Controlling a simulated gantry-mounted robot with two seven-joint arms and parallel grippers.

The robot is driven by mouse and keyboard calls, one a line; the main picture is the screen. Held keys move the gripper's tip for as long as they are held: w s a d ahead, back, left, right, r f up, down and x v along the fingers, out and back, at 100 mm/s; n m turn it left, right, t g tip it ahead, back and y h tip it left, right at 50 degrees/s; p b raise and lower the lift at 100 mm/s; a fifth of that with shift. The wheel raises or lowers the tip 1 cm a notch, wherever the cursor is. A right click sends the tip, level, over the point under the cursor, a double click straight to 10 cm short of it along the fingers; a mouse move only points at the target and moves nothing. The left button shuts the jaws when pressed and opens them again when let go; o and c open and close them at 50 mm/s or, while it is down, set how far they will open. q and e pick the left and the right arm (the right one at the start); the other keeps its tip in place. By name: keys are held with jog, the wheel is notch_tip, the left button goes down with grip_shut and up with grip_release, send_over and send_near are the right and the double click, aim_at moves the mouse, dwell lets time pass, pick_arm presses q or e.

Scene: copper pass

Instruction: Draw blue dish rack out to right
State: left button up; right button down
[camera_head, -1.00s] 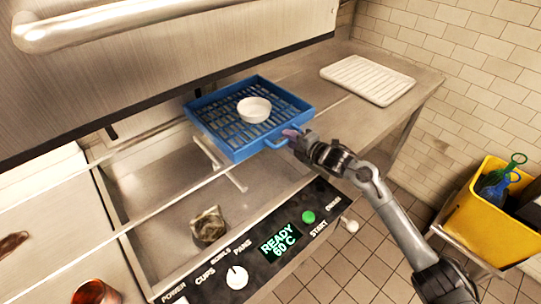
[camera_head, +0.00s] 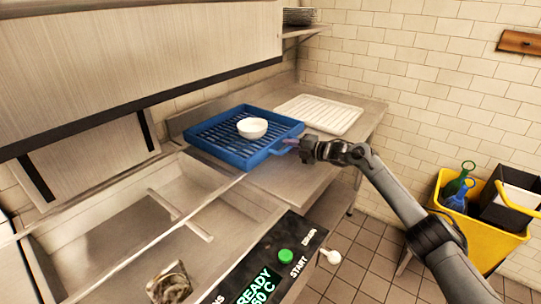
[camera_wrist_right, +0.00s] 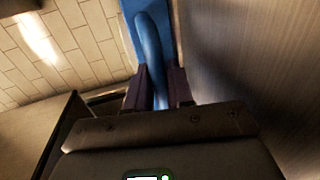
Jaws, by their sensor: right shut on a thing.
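The blue dish rack (camera_head: 217,157) sits on the steel counter to the right of the dishwasher basin in the head view. A white bowl (camera_head: 252,128) stands upright in it. My right gripper (camera_head: 296,146) is shut on the rack's handle at its right front side. In the right wrist view the blue handle (camera_wrist_right: 150,50) runs between the two dark fingers (camera_wrist_right: 158,88). My left gripper is not in view.
A white ribbed drain board (camera_head: 322,114) lies on the counter just behind and right of the rack. The open basin (camera_head: 110,235) is at left, with the control panel (camera_head: 270,265) in front. A yellow bin (camera_head: 480,222) stands at the right.

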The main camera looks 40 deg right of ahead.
jog(key=shift+d+f, duration=0.1)
jog(key=shift+d, duration=0.1)
jog(key=c, duration=1.3)
grip_release()
jog(key=shift+c, duration=0.2)
jog(key=shift+o, duration=1)
jog(key=shift+d, duration=0.15)
jog(key=b+v, duration=0.2)
jog(key=v, duration=0.7)
jog(key=shift+s, duration=0.15)
jog(key=shift+s+d+r+b, duration=0.1)
jog(key=shift+s+r+b, duration=0.15)
jog(key=shift+s+b, duration=0.3)
jog(key=shift+s+r, duration=0.1)
jog(key=shift+s, duration=0.05)
